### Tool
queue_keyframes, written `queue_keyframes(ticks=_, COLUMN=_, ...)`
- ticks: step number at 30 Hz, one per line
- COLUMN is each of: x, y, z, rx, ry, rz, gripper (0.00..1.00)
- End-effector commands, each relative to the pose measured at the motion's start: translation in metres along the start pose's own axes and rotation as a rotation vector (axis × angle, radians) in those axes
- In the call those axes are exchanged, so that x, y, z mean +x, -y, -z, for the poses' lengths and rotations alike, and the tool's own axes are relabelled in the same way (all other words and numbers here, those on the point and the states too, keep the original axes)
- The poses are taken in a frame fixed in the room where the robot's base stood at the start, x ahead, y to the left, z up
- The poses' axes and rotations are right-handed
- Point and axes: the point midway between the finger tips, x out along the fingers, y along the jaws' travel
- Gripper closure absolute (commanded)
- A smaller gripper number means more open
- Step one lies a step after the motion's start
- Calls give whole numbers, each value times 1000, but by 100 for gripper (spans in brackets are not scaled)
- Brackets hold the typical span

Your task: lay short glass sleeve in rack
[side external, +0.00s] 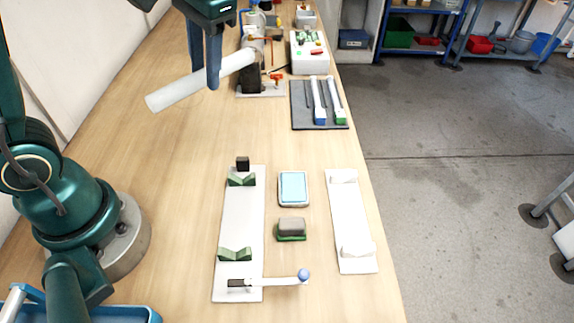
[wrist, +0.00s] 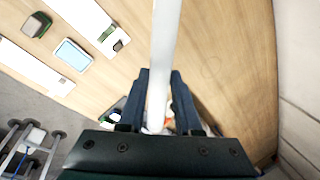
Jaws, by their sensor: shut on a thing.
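A white glass sleeve (side external: 178,91) is held in the air above the table at the upper left, tilted in the side view. My gripper (side external: 207,72) is shut on it, with a finger on each side. In the wrist view the sleeve (wrist: 164,45) runs lengthwise between the fingers of my gripper (wrist: 159,78). A white plate (side external: 240,213) with two green V-blocks lies on the table, empty. A white plate with two white cradles (side external: 350,220) lies to its right, also empty. I cannot tell which is the rack.
A blue-topped pad (side external: 293,187) and a grey-and-green block (side external: 291,228) sit between the plates. A dark mat (side external: 300,115) holds two tipped rods farther back. Left of the plates is clear.

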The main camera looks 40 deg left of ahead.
Motion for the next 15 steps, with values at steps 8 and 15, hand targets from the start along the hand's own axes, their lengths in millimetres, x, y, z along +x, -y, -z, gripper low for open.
queue_keyframes(ticks=8, x=15, y=-8, z=-16, rx=-315, ry=91, rz=0, gripper=100)
queue_keyframes(ticks=15, x=35, y=-16, z=-45, rx=-661, ry=182, rz=0, gripper=100)
